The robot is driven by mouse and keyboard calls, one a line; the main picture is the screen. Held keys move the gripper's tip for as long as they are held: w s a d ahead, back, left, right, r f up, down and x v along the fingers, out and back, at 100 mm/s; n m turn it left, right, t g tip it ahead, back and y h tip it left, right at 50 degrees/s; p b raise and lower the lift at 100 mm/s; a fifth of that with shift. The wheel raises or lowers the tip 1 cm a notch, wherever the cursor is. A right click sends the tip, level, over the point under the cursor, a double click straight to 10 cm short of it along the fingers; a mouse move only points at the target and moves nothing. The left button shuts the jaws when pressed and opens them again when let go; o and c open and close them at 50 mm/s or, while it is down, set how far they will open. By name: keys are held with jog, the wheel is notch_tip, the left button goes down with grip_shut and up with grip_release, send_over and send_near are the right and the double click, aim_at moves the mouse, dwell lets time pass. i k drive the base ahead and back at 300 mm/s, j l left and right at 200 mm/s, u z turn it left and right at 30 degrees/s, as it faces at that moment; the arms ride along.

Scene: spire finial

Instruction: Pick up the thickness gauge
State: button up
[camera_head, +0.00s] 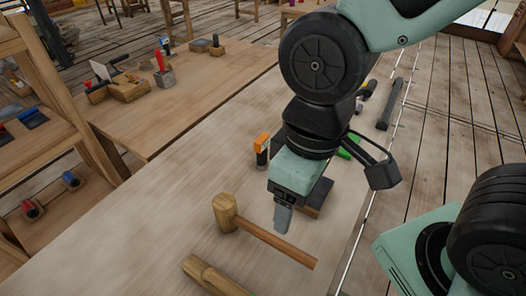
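My gripper (283,217) points down over the near workbench (190,185). Only one grey finger shape shows below its body, so its opening cannot be made out. I cannot say for sure which thing is the thickness gauge. Candidates are an upright orange and black item (262,149) behind and left of my gripper, and a dark flat block (319,192) just right of it, partly hidden by my gripper. A green item (348,150) lies behind my wrist, mostly covered.
A wooden mallet (226,212) lies just left of and in front of my gripper, with a wooden piece (212,276) nearer. A long dark tool (390,103) lies at the right edge. A second bench (200,90) with tools stands behind. The bench's left part is clear.

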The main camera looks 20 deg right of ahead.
aim_at(260, 146)
jog(key=i+l+u, duration=0.2)
jog(key=l, duration=0.15)
jog(key=i+l+u, duration=0.1)
jog(key=l+u, duration=0.15)
jog(key=l, duration=0.15)
jog(key=i+l+u, duration=0.2)
jog(key=l, duration=0.2)
jog(key=k, duration=0.05)
